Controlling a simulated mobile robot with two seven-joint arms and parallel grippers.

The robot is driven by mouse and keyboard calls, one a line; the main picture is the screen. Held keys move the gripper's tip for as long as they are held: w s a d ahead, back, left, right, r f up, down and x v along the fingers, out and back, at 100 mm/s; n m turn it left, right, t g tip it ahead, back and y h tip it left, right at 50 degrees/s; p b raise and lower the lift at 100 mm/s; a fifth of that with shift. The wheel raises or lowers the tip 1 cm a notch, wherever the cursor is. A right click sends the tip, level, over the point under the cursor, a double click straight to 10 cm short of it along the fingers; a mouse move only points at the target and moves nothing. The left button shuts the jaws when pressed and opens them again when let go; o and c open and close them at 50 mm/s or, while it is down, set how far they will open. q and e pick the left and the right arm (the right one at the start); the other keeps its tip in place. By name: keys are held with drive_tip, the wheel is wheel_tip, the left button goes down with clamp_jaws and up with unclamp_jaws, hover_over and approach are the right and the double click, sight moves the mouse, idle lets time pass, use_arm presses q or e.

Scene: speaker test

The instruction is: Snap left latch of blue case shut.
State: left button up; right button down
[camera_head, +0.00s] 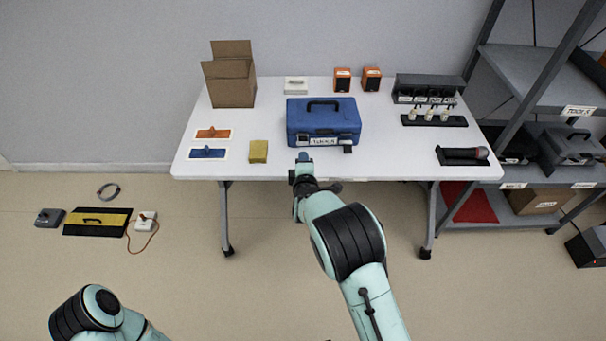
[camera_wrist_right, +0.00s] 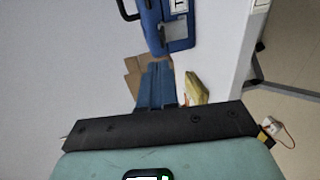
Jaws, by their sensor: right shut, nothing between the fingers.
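The blue case (camera_head: 324,112) stands on the white table with its lid down and its handle on top. In the head view, a dark latch hangs out at the right of its front face, by the label. My right gripper (camera_head: 304,158) is shut and empty, at the table's front edge just before the left part of the case. In the right wrist view its blue fingers (camera_wrist_right: 157,85) are together, and the case (camera_wrist_right: 151,22) shows beyond them, apart. My left gripper is out of view.
On the white table (camera_head: 385,142), a yellow sponge (camera_head: 258,151) lies left of the case and an open cardboard box (camera_head: 231,80) stands behind left. A microphone (camera_head: 466,153) lies at the right. Orange speakers (camera_head: 342,80) stand behind.

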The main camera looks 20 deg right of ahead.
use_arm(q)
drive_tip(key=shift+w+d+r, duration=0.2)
use_arm(e)
drive_tip(key=s+r, duration=0.2)
drive_tip(key=s, duration=0.4)
drive_tip(key=shift+a, duration=0.45)
drive_tip(key=s+d+f+m+g+y+p, duration=0.15)
drive_tip(key=s+f+m+g, duration=0.35)
drive_tip(key=s+f, duration=0.6)
drive_tip(key=s+d+f+m+g+y+p, duration=0.15)
drive_tip(key=s+f+m+g, duration=0.25)
drive_tip(key=s+f, duration=0.65)
use_arm(q)
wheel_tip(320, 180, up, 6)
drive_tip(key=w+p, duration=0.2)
drive_tip(key=p, duration=0.1)
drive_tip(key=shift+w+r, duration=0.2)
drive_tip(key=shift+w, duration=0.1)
use_arm(e)
drive_tip(key=s+a+f+m+g+y, duration=0.2)
drive_tip(key=s+m, duration=0.3)
drive_tip(key=s, duration=0.4)
drive_tip(key=s+a+f+m+g+y, duration=0.2)
drive_tip(key=s+a+m+g, duration=0.3)
drive_tip(key=s, duration=0.4)
drive_tip(key=shift+s+f, duration=0.35)
